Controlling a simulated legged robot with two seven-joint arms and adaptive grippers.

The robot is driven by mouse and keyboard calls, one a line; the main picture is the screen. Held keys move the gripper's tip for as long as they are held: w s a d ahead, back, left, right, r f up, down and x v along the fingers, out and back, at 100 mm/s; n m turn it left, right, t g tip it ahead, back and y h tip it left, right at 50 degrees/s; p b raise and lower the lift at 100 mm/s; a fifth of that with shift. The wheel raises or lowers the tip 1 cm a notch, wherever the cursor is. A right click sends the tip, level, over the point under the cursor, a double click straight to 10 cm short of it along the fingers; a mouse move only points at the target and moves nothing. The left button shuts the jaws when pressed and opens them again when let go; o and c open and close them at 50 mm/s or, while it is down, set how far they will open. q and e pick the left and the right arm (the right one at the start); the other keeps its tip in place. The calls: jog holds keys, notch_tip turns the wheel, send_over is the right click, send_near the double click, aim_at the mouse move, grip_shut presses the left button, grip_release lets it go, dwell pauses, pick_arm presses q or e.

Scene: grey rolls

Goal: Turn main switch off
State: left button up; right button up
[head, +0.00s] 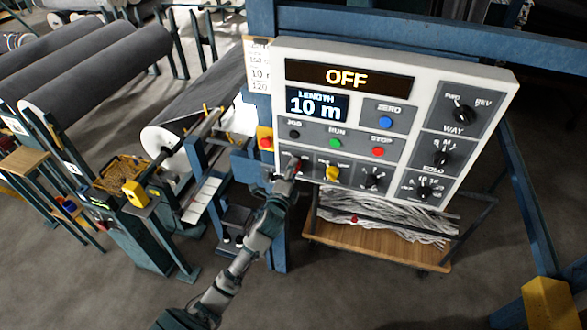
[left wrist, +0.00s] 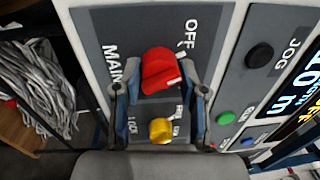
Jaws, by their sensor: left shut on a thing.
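The red main switch (left wrist: 160,72) sits on a dark plate marked MAIN and OFF, seen in the left wrist view. A small part of it shows in the head view (head: 298,164) at the lower left of the control panel (head: 428,72). My left gripper (head: 289,176) reaches up to the panel from below. In the left wrist view its fingers (left wrist: 160,98) stand on either side of the red knob, shut on it. The panel's top display (head: 346,77) reads OFF. My right gripper is in neither view.
A yellow knob (head: 332,173) sits right beside the red switch. Green (head: 335,143), red (head: 378,152) and blue (head: 385,122) buttons and black dials are close by. A cart with grey strands (head: 390,218) stands below. Grey rolls (head: 100,68) lie at left.

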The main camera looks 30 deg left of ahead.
pick_arm(q)
jog(key=shift+f+n+y+p, duration=0.15)
jog(key=shift+f+n+p, duration=0.1)
jog(key=shift+n, duration=0.9)
jog(key=shift+f+n+y+p, duration=0.15)
jog(key=shift+f+n, duration=0.1)
jog(key=shift+n, duration=0.9)
jog(key=o, duration=1.1)
jog(key=shift+c, duration=0.2)
jog(key=shift+o, duration=0.2)
jog(key=shift+a+r, duration=0.1)
jog(key=shift+r, duration=0.05)
jog(key=shift+s, duration=0.1)
jog(key=v, duration=1.1)
jog(key=shift+s, duration=0.4)
